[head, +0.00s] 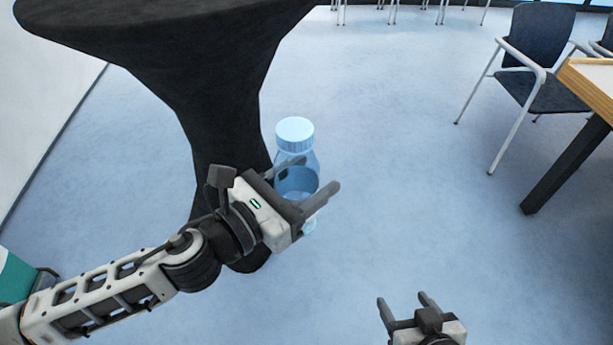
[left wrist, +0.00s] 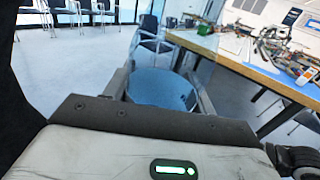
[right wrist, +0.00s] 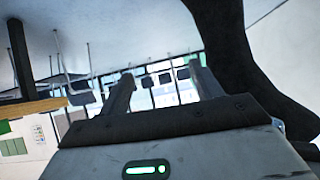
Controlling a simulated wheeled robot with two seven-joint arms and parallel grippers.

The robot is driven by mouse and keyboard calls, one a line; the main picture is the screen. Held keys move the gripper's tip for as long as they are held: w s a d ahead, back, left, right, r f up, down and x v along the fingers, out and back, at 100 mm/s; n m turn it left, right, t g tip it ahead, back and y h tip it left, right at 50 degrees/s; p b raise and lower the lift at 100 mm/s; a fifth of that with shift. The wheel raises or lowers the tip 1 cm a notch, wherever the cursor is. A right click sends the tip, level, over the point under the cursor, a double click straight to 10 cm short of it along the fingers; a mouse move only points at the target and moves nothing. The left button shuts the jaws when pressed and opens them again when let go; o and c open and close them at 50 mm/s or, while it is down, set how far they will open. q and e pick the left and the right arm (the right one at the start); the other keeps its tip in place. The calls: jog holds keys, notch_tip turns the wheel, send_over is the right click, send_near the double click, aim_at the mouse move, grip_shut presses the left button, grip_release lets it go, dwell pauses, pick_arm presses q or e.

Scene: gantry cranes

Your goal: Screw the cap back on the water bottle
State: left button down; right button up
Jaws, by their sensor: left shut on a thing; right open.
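The clear bluish water bottle (head: 298,180) stands upright in my left gripper (head: 318,177), held in the air in front of the black-draped table. The left fingers are shut around its body, and it also shows between them in the left wrist view (left wrist: 160,88). A ribbed light-blue cap (head: 295,134) sits on top of the bottle, level as far as I see; how tightly it is on, I cannot tell. My right gripper (head: 403,300) is open and empty, lower and to the right of the bottle. In the right wrist view nothing is between its fingers (right wrist: 162,80).
A round table with a black cloth (head: 160,25) stands behind and left of the bottle. A dark chair (head: 540,60) and a wooden-edged table (head: 590,85) are at the right; that table holds cluttered items in the left wrist view. The floor between is clear.

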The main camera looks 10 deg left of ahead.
dwell(0.3)
pick_arm(q)
jog(key=shift+w+a+r+n+t+y, duration=0.1)
jog(key=shift+a+n+t+y, duration=0.2)
jog(key=shift+a+n+y, duration=0.1)
jog(key=s+a+f+n+t+y, duration=0.1)
jog(key=a+n+t+y, duration=0.2)
jog(key=a+n+y, duration=0.4)
jog(key=a+y, duration=0.3)
jog(key=a, duration=0.3)
jog(key=shift+a+t+y, duration=0.15)
jog(key=shift+t+y, duration=0.15)
jog(key=shift+y, duration=0.1)
